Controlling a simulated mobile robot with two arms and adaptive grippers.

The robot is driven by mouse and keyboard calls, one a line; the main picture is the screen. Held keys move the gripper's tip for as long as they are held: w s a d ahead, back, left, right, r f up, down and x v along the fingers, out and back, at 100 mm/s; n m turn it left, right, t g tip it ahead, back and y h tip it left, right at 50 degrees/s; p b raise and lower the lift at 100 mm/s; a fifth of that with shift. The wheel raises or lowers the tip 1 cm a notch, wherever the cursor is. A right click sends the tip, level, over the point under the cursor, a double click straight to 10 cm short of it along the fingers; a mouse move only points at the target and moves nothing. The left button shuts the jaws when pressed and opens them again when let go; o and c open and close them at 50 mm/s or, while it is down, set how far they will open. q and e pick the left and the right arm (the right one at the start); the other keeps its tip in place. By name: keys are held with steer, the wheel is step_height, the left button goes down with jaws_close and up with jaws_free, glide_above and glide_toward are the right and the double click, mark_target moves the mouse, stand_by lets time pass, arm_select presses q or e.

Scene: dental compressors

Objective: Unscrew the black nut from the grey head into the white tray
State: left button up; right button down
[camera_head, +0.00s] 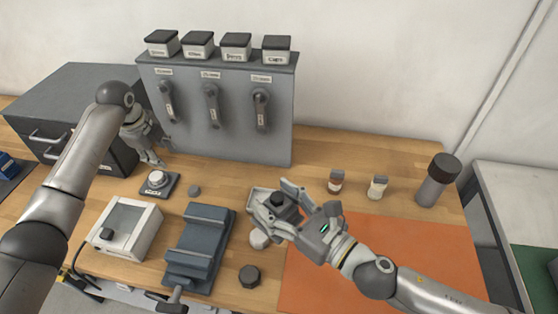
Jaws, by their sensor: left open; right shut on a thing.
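My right gripper (275,210) is shut on a dark grey piece with a round black top, which looks like the grey head (288,213) with the black nut (278,199) on it. The fingers partly hide it, and I cannot tell how the nut sits. My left gripper (154,160) is open and empty, pointing down in front of the grey panel, apart from the held piece.
The grey panel (225,140) with handles stands at the back. A dark blue vise (200,245), a white box (125,230) and a dark hexagonal piece (249,275) are in front. Two small bottles (336,181) and a dark-capped cylinder (436,182) stand right. The orange mat (430,250) is largely free.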

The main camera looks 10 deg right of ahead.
arm_select(q)
steer(key=s+d+r+m+h, duration=0.15)
steer(key=d+r+m, duration=0.45)
steer(key=d, duration=0.6)
step_height(320, 180, up, 11)
steer(key=m+g+y, duration=0.2)
steer(key=m+g, duration=0.1)
steer(key=m, duration=1.2)
glide_above(279, 196)
steer(key=shift+w, duration=0.45)
steer(key=shift+s+m, duration=0.4)
steer(key=shift+m, duration=0.1)
steer(key=shift+s+f, duration=0.15)
steer(key=shift+f, duration=0.1)
step_height(279, 196, down, 8)
steer(key=shift+r, duration=0.25)
steer(key=shift+c, duration=0.4)
